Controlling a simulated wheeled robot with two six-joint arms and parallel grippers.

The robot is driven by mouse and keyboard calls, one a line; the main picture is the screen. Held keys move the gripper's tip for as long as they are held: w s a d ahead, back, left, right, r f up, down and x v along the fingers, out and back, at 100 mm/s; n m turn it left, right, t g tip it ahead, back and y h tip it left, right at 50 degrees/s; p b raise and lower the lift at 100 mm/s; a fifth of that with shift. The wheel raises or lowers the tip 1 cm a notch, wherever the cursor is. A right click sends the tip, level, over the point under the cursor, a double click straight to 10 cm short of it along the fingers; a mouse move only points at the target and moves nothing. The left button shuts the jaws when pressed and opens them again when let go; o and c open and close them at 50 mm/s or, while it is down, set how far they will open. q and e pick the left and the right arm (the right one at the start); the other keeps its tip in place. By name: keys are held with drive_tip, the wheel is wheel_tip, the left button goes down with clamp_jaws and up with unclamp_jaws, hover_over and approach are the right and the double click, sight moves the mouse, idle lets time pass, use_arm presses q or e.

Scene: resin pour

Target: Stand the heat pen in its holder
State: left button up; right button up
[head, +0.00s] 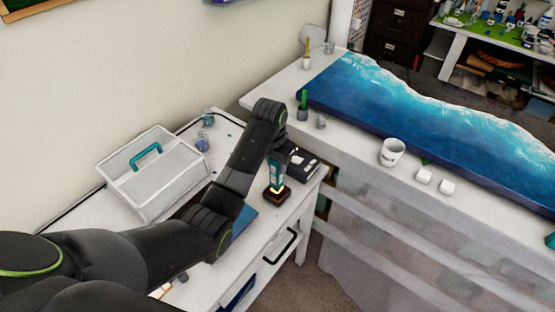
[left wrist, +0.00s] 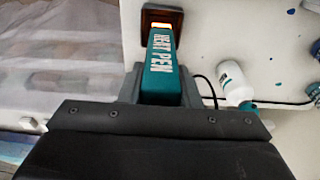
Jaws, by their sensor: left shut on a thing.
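The teal heat pen (head: 277,174) is upright, with its lower end glowing orange. It also shows in the left wrist view (left wrist: 164,68), with its lettering readable. My left gripper (head: 279,155) is shut on the pen's upper part. The holder (head: 284,197), a small dark brown square block, stands on the white side table under the pen. It also shows in the left wrist view (left wrist: 176,17). The glowing end meets the holder's middle in both views; I cannot tell how deep it sits. My right gripper is in neither view.
A black box (head: 303,167) stands on the table just behind the holder. A white caddy (head: 150,190) with a teal handle is at the left. In the left wrist view a white bottle (left wrist: 232,80) and a black cable lie nearby. The blue resin slab (head: 400,115) lies on the far bench.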

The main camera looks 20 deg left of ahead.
use_arm(q)
drive_tip(key=shift+w+f, duration=0.1)
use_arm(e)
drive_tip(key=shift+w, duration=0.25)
use_arm(q)
drive_tip(key=o, duration=1)
drive_tip(key=shift+o, duration=0.2)
